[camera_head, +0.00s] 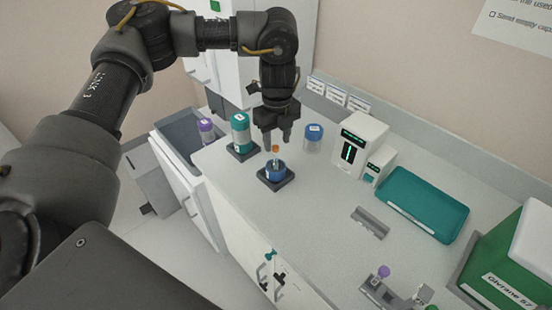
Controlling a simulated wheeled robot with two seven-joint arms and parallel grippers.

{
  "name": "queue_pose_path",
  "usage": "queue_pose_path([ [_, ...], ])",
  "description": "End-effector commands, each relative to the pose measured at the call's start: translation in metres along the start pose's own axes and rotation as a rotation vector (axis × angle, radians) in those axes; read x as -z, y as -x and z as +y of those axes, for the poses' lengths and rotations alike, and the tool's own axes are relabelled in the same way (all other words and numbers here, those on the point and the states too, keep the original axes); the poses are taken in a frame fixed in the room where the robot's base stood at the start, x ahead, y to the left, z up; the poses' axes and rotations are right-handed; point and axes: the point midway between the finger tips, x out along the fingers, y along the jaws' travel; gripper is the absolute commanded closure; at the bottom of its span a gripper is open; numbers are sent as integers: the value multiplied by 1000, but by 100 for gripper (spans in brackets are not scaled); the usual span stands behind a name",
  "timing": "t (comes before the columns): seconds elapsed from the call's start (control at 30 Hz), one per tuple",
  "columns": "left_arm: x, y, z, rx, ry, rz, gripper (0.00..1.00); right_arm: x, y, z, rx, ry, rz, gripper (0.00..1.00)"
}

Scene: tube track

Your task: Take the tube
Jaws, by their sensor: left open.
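A tube (276,153) with an orange cap stands upright in a blue round holder (275,172) on a dark square base, on the light counter. My left gripper (276,140) points down from above, right over the tube's cap. Its jaws are open, with the fingers just above or around the top of the cap; I cannot tell exactly how far down they reach. My right gripper is not in view.
A teal container (240,132) stands left of the tube and a blue-lidded jar (313,138) right of it. A white device (358,143), a teal tray (422,204), a grey block (370,222) and a green box (505,265) are further right. The counter's front middle is clear.

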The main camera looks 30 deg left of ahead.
Motion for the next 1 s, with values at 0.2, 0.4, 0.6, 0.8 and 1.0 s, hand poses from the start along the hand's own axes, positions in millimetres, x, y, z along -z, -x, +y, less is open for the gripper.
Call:
queue_pose_path([
  [0.2,0,-6,0,0,0,1,56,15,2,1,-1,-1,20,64],
  [0.4,-2,-32,4,-3,1,2,56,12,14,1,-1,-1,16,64],
  [0.6,-3,-52,3,-1,1,0,56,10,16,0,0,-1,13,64],
  [0.8,-3,-53,2,0,0,-1,56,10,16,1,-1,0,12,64],
  [1.0,-3,-53,2,0,0,-1,78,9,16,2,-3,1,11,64],
])
